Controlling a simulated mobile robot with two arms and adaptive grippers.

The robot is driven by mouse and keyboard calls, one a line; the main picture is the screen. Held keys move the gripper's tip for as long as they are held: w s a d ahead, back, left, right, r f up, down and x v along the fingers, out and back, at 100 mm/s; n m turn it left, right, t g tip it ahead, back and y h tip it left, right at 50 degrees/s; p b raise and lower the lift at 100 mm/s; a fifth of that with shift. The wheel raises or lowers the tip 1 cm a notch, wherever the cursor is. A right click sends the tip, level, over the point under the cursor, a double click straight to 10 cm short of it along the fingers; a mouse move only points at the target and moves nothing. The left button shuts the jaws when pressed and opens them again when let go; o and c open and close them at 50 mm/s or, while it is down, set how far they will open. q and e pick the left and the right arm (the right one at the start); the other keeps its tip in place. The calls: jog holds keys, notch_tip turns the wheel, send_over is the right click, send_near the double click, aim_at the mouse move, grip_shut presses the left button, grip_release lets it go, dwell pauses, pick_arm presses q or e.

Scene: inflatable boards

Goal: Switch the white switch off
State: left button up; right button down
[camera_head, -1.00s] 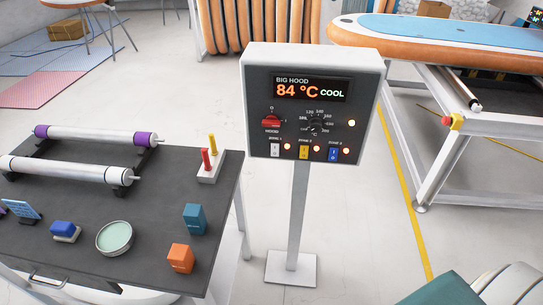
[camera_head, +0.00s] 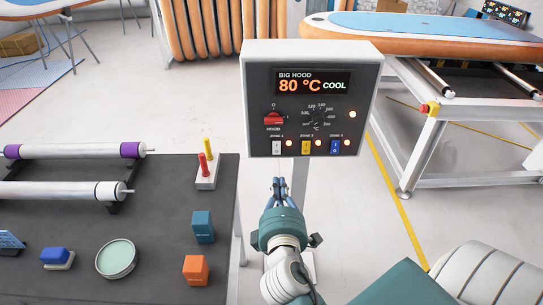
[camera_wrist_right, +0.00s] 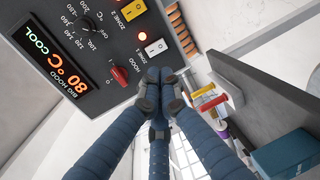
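The control panel (camera_head: 312,120) reads "BIG HOOD 80 °C COOL" and stands on a post. The white switch (camera_head: 276,147) is at its lower left, under "ZONE 1", and a lit orange lamp (camera_head: 289,143) is beside it. The wrist view also shows the white switch (camera_wrist_right: 156,47) just beyond my fingertips. My right gripper (camera_head: 279,182) is below the panel, apart from the switch in the head view. In the wrist view its fingertips (camera_wrist_right: 160,75) are together, with nothing between them. My left gripper is not in view.
A yellow switch (camera_head: 306,146) and a blue switch (camera_head: 335,146) sit right of the white one. A red hood knob (camera_head: 273,118) is above. A dark table (camera_head: 150,215) with rollers, blocks and a dish stands at left. A framed stand is at right.

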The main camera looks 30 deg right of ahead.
jog(key=p, duration=0.4)
send_near(278, 149)
jog(key=x, duration=0.6)
jog(key=shift+w+d+f, duration=0.15)
jog(key=shift+w+d, duration=0.15)
jog(key=shift+w, duration=0.2)
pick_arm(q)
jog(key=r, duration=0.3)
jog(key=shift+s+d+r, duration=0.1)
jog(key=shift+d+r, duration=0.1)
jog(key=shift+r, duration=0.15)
